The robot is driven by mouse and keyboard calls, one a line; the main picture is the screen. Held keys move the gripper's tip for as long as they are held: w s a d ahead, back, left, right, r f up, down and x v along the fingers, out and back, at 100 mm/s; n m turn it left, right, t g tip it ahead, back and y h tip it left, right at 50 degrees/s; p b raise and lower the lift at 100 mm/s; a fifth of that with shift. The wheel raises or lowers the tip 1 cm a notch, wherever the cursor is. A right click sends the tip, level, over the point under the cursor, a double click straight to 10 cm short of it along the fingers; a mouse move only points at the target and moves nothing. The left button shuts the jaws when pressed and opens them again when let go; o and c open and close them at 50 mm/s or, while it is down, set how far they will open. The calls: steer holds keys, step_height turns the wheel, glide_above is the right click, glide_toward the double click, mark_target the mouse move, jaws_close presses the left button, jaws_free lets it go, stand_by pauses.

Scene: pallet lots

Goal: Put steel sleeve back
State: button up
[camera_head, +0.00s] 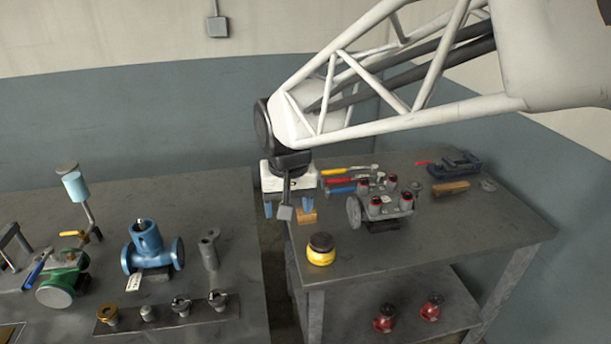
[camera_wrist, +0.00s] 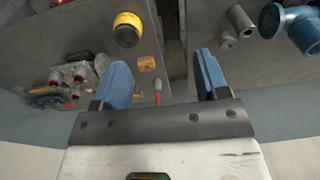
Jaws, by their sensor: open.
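A grey metal cylinder (camera_head: 209,251), which looks like the steel sleeve, stands on the left table, right of the blue valve (camera_head: 151,250). A grey tube also shows at the upper right of the wrist view (camera_wrist: 240,21). My gripper (camera_head: 288,207) hangs near the back left of the right table, with its blue fingers wide apart. In the wrist view nothing is between the fingers of my gripper (camera_wrist: 163,80). A gap separates it from the cylinder. No empty seat for a sleeve can be made out.
A dark strip (camera_head: 190,316) with several small fittings lies at the left table's front. A yellow-black pot (camera_head: 320,249), a wooden block (camera_head: 307,217) and a grey valve manifold (camera_head: 381,207) with red caps are on the right table. An open gap divides the tables.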

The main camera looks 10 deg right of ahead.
steer(key=s+d, duration=0.5)
steer(key=s, duration=0.3)
steer(key=s+d+t, duration=0.1)
steer(key=s+d, duration=0.4)
steer(key=s, duration=0.4)
steer(key=shift+d+f, duration=0.3)
steer(key=shift+d, duration=0.1)
